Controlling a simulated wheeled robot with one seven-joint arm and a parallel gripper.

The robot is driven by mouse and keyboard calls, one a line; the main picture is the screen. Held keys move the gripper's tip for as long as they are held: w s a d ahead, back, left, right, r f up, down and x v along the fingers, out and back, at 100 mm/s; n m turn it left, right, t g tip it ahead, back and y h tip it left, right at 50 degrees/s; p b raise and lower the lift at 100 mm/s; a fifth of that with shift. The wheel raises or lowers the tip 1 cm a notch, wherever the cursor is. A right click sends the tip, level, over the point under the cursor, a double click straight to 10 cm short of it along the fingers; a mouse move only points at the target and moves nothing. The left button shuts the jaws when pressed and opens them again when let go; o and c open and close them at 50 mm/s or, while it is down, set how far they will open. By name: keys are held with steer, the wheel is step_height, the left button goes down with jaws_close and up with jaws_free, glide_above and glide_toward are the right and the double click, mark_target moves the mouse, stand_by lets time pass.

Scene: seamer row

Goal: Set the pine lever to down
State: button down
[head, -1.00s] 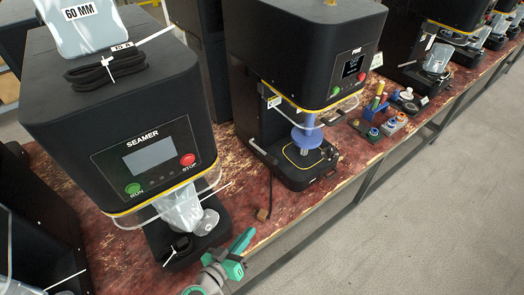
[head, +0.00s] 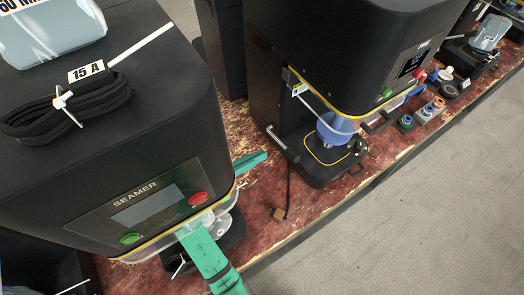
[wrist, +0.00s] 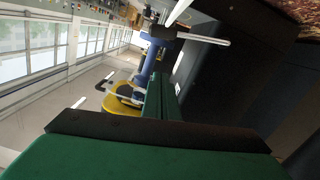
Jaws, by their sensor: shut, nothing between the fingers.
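The pine machine (head: 345,50) is the black machine right of the seamer, with a screen and a blue spindle (head: 333,130). A pale bent rod (head: 276,138) at the left of its base looks like the lever; it slants down toward the front, but I cannot tell its setting. My green gripper (head: 258,158) reaches past the seamer's front. Its tip shows beyond the seamer's right side, left of the rod and apart from it. The gripper is shut and empty. In the wrist view the blue spindle (wrist: 148,65) stands beyond the green fingers (wrist: 160,95).
The seamer (head: 130,130) stands close beside my arm, with a clear guard under its head. Coloured small parts (head: 425,112) stand at the right. Grey floor (head: 400,230) is open in front.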

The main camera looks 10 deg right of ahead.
mark_target(282, 144)
steer(key=w+d+f, duration=0.2)
steer(key=d+f, duration=0.2)
steer(key=d, duration=0.5)
steer(key=shift+w+f, duration=0.15)
steer(key=shift+w, duration=0.1)
